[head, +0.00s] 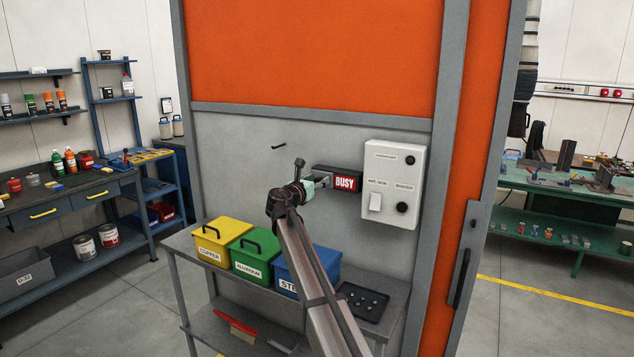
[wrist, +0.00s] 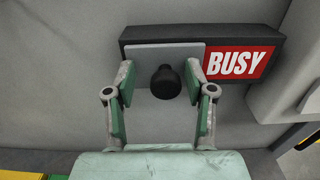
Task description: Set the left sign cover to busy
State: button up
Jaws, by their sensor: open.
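The sign (head: 345,182) is a dark box on the grey wall panel, with a red BUSY field at its right end; it also shows in the wrist view (wrist: 236,64). The cover (wrist: 188,50) is a flat grey plate with a black knob (wrist: 166,82), over the sign's left part. What lies behind the plate is hidden. My gripper (wrist: 161,80) is open, its two fingers left and right of the knob with gaps on both sides. In the head view my gripper (head: 309,186) is at the sign's left end and hides most of the cover.
A white control box (head: 394,185) with a switch and knobs is just right of the sign. Below stands a bench (head: 190,246) with yellow (head: 222,241), green (head: 255,253) and blue (head: 310,268) bins. A small black hook (head: 279,147) is on the wall above left.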

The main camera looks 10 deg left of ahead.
jog(key=shift+s, duration=0.1)
jog(key=v, duration=1.2)
